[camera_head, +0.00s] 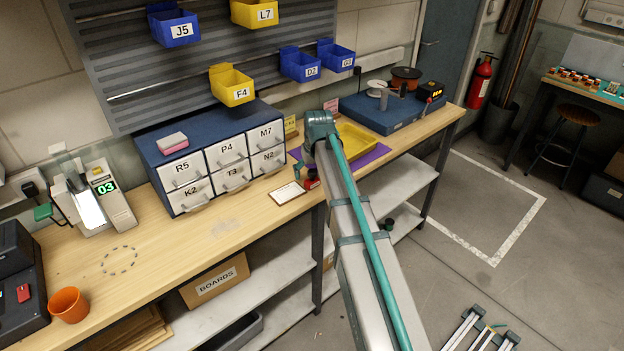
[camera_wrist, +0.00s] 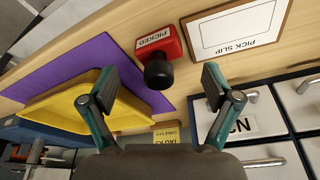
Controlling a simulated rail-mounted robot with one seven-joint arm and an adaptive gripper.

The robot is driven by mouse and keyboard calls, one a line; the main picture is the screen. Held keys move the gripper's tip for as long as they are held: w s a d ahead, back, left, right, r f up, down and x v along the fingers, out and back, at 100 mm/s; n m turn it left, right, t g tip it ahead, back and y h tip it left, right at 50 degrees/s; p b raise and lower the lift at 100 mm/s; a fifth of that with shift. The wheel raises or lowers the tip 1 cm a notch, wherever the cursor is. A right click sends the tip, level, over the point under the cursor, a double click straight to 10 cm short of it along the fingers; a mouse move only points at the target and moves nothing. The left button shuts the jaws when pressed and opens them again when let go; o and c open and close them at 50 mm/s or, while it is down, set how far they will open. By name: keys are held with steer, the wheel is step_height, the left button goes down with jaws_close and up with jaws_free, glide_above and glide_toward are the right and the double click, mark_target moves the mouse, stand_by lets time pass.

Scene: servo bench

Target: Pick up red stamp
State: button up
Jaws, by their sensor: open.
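The red stamp (camera_wrist: 158,52) lies on the wooden bench in the wrist view, with a black round handle and a white label reading PICKED. In the head view the stamp (camera_head: 311,181) shows as a small red and black shape beside my arm. My gripper (camera_wrist: 162,82) is open, and its two fingers stand apart on either side of the stamp's black handle in the picture. Nothing is between the fingertips that I can see held.
A framed pick slip (camera_wrist: 238,32) lies beside the stamp. A yellow tray (camera_wrist: 62,108) on a purple mat (camera_wrist: 70,62) is on the other side. A labelled drawer cabinet (camera_head: 166,184) stands close by. The bench's left part holds an orange cup (camera_head: 69,306).

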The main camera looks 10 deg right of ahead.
mark_target(311, 177)
steer(key=shift+p+x, duration=0.4)
steer(key=shift+x, duration=1.25)
steer(key=c, duration=1.3)
